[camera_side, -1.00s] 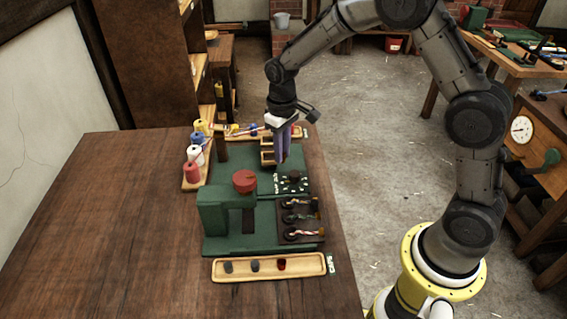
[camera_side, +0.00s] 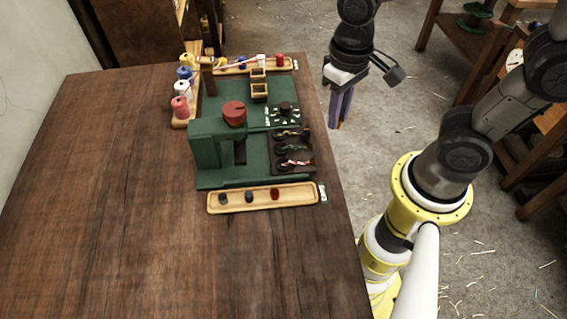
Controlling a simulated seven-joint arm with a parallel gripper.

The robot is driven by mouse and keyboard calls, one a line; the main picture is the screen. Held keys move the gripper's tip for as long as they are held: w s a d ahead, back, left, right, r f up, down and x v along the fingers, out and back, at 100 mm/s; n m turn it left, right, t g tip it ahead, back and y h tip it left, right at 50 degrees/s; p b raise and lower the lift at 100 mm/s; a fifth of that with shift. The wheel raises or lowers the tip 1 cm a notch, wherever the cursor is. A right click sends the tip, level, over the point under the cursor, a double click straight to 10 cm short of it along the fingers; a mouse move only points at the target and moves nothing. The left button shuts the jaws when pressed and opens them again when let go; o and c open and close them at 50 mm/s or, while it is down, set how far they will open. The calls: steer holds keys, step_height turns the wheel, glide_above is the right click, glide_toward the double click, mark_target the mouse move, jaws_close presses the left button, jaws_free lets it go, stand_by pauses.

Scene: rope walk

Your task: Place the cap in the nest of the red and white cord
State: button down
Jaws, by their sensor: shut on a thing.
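My gripper (camera_side: 341,108) hangs fingers down off the table's right edge, apart from the tray and the cords. Its purple fingers are shut, with a small orange-yellow bit at the tips; I cannot tell what it is. Three caps lie in the wooden tray (camera_side: 295,196) at the front: a dark grey cap (camera_side: 222,198), a dark blue cap (camera_side: 249,196) and a red cap (camera_side: 275,194). Several cords lie in a dark rack (camera_side: 310,168) on the green machine's right. The front one looks like the red and white cord (camera_side: 297,162); its nest is too small to make out.
The green machine (camera_side: 206,150) with a red knob (camera_side: 234,112) stands left of the rack. The table's left and front (camera_side: 110,200) are bare.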

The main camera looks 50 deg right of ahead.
steer(key=s+a+r+n, duration=0.1)
steer(key=s+r, duration=0.1)
steer(key=s, duration=0.3)
steer(key=shift+n, duration=0.3)
steer(key=w+a+f, duration=0.2)
steer(key=w+f, duration=0.1)
steer(key=w, duration=0.1)
steer(key=w+a+f, duration=0.2)
steer(key=w+f, duration=0.1)
steer(key=w, duration=0.1)
steer(key=w+a+f, duration=0.2)
steer(key=w+f, duration=0.1)
steer(key=w, duration=0.1)
steer(key=shift+w, duration=0.1)
steer(key=shift+w+a+f, duration=0.1)
steer(key=shift+w+f, duration=0.05)
steer(key=shift+f, duration=0.05)
steer(key=shift+w+f, duration=0.1)
steer(key=shift+f, duration=1.5)
steer(key=shift+f, duration=0.35)
steer(key=shift+f, duration=0.25)
